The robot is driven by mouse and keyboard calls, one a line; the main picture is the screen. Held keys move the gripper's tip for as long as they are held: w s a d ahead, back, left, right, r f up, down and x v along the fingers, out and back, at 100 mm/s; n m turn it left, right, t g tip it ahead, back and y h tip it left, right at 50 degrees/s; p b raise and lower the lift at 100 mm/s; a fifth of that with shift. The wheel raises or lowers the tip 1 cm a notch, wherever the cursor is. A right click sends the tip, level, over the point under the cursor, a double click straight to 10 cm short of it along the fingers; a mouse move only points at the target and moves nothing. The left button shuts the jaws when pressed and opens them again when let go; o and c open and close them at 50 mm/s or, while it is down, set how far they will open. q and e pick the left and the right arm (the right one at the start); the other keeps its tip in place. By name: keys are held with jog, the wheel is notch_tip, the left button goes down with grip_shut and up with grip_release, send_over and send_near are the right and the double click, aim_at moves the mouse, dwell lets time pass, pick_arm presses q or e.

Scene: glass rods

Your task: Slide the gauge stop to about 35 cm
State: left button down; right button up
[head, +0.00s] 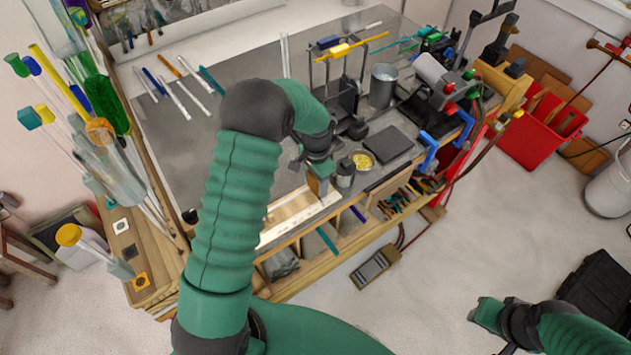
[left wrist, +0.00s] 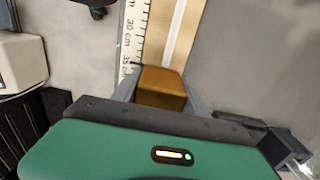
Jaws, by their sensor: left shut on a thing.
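The gauge stop is a brown-orange block (left wrist: 163,88) on a wooden rail (left wrist: 172,35) in the left wrist view. A white scale (left wrist: 132,35) marked in cm runs along the rail. My left gripper (left wrist: 165,98) is shut on the stop, one finger on each side. In the head view my left gripper (head: 319,184) is at the bench's front edge, over the white scale (head: 300,216). My right gripper (head: 487,312) is low at right, away from the bench.
A dark flat block (head: 387,145), a bowl of yellow bits (head: 362,159) and a metal cup (head: 382,85) stand right of my left gripper. Glass rods (head: 173,97) lie at the back left. A red crate (head: 540,125) is on the floor at right.

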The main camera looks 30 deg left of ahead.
pick_arm(q)
jog(key=shift+w+r, duration=0.2)
jog(key=shift+w, duration=0.45)
jog(key=shift+w+d, duration=0.3)
jog(key=shift+w, duration=0.05)
jog(key=c, duration=1)
grip_release()
jog(key=shift+c, duration=0.2)
jog(key=o, duration=0.4)
jog(key=shift+s+a, duration=0.1)
jog(key=shift+s, duration=0.2)
jog(key=shift+o, duration=0.2)
jog(key=shift+s+a, duration=0.15)
jog(key=r, duration=0.1)
jog(key=r+b, duration=0.1)
jog(key=r, duration=0.1)
jog(key=r+b, duration=0.1)
jog(key=r, duration=0.1)
jog(key=shift+w+r, duration=0.1)
jog(key=shift+w, duration=0.2)
notch_tip(320, 180, up, 11)
jog(key=b, duration=0.2)
jog(key=shift+s+r, duration=0.2)
jog(key=shift+s, duration=0.05)
pick_arm(e)
jog(key=x, duration=0.4)
jog(key=shift+s+d+f, duration=0.1)
jog(key=shift+f, duration=0.05)
pick_arm(q)
jog(key=shift+a, duration=0.1)
